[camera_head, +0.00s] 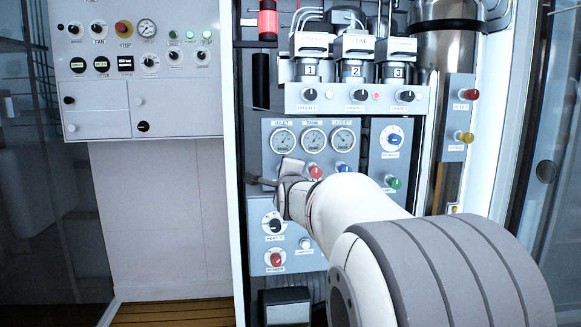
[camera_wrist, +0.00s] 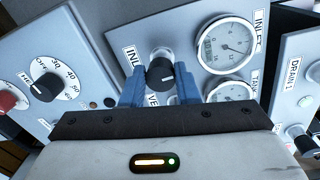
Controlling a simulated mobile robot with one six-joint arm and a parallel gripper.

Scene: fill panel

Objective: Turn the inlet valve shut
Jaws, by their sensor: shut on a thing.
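The inlet valve is a black knob (camera_wrist: 160,74) with a pale pointer line, in the wrist view on a grey panel beside a partly hidden label starting "INL". My gripper (camera_wrist: 160,88) has its two blue fingers on either side of this knob and is shut on it. The knob's lower part and some lettering below it are hidden by the gripper. In the head view my gripper (camera_head: 262,182) reaches the left part of the panel below the gauges, and the valve is hidden there.
An inlet gauge (camera_wrist: 225,44) sits close to the right of the knob in the wrist view. A numbered dial (camera_wrist: 47,87) is at left. In the head view, red (camera_head: 316,171) and green (camera_head: 394,183) knobs stick out near my arm. Drain units (camera_head: 356,97) are above.

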